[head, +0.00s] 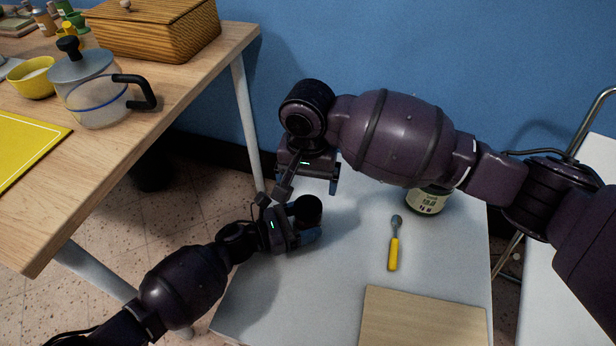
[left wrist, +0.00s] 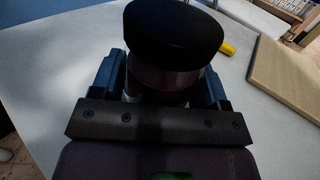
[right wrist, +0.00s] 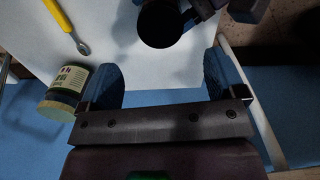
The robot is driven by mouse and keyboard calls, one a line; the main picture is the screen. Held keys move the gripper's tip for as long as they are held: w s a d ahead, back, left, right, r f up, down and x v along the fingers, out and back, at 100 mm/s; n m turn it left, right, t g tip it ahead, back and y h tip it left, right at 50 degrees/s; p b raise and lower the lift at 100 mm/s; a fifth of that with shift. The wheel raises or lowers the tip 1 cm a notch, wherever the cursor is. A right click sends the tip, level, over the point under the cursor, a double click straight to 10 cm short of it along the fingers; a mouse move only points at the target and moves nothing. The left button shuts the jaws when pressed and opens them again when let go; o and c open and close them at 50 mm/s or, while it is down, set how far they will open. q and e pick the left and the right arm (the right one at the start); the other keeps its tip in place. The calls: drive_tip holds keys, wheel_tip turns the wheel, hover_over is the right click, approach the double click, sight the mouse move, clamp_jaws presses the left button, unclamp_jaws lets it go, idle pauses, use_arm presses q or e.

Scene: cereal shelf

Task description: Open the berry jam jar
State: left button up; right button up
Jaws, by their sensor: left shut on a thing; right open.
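The jar with a wide black lid (head: 307,209), taken to be the berry jam jar, stands near the left edge of the white table; its label is not visible. My left gripper (head: 300,238) is shut on its dark purplish body (left wrist: 165,88), below the lid. The lid is on the jar in the left wrist view (left wrist: 172,32). My right gripper (head: 308,178) is open and empty, above and beyond the jar. In the right wrist view the black lid (right wrist: 160,23) shows ahead of the open fingers, apart from them.
A green labelled jar (head: 428,201) stands on the white table (head: 345,265), partly hidden by my right arm. A yellow-handled spoon (head: 393,253) and a wooden board (head: 422,319) lie nearby.

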sight(308, 206)
drive_tip(key=m, duration=0.5)
drive_tip(key=shift+m, duration=0.3)
drive_tip(key=shift+f, duration=4)
